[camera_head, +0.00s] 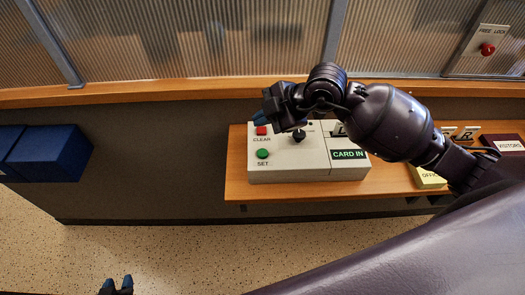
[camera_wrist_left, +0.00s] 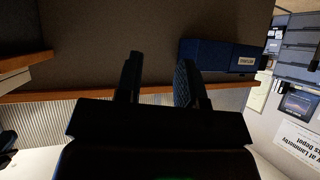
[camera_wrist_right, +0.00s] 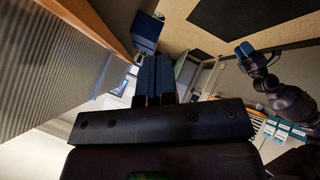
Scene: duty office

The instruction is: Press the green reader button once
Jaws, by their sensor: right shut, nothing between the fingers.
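The green button (camera_head: 262,153), marked SET, sits on the front left of the white reader box (camera_head: 315,172) in the head view. A red button (camera_head: 261,130), marked CLEAR, is just behind it. My right gripper (camera_head: 257,119) hangs near the box's back left corner; in the picture its blue fingertips are just above the red button and apart from the green one. It is shut and empty, its fingers together in the right wrist view (camera_wrist_right: 154,72). My left gripper (camera_head: 117,284) is low at the bottom left, its fingers apart and empty in the left wrist view (camera_wrist_left: 157,75).
A black knob (camera_head: 299,136) stands beside the buttons, and a green CARD IN label (camera_head: 348,154) is to its right. The box rests on a wooden shelf (camera_head: 237,190). A yellow block (camera_head: 428,178) and a dark red VISITORS block (camera_head: 505,144) lie right. Blue boxes (camera_head: 50,152) are left.

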